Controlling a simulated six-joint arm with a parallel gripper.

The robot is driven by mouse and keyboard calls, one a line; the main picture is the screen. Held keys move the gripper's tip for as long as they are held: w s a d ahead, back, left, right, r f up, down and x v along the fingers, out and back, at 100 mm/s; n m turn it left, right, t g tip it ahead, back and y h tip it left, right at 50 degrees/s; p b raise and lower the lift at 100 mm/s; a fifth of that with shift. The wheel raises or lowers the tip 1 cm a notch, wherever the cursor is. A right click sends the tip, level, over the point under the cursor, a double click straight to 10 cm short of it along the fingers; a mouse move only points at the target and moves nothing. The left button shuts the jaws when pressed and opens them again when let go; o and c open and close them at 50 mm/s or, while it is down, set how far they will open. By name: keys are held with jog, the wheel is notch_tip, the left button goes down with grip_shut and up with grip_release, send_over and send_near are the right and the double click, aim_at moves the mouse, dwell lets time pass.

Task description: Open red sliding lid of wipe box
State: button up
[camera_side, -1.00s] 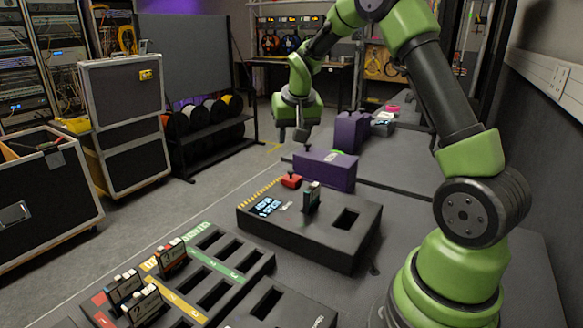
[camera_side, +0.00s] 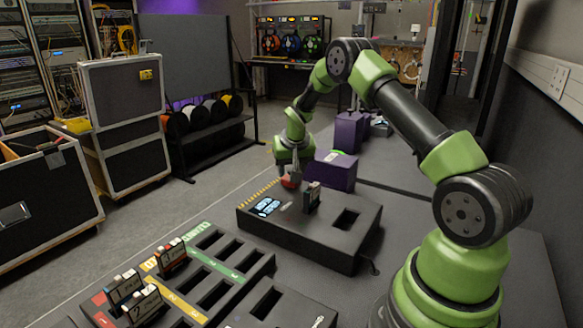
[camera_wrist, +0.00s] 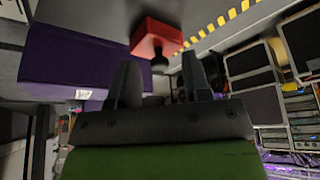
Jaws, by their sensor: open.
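The red lid (camera_side: 291,181) shows in the side view at the back left of the black box, beside the purple box (camera_side: 331,170). In the wrist view the red lid (camera_wrist: 158,38) has a dark knob (camera_wrist: 160,62) on it, and the purple box (camera_wrist: 75,60) is to its left. My gripper (camera_side: 288,178) is low over the red lid, its tips partly hidden. In the wrist view my gripper (camera_wrist: 160,85) is open, its two fingers either side of the knob's line. I cannot tell whether they touch it.
The black box (camera_side: 310,232) has an upright module (camera_side: 312,197), a lit display and an empty slot. A slotted rack (camera_side: 200,285) with several cards stands in front. Yellow-black striping (camera_wrist: 225,25) edges the table beside the red lid.

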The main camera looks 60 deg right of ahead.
aim_at(281, 194)
grip_shut()
jog(key=shift+a, duration=2.5)
grip_release()
jog(key=v, duration=1)
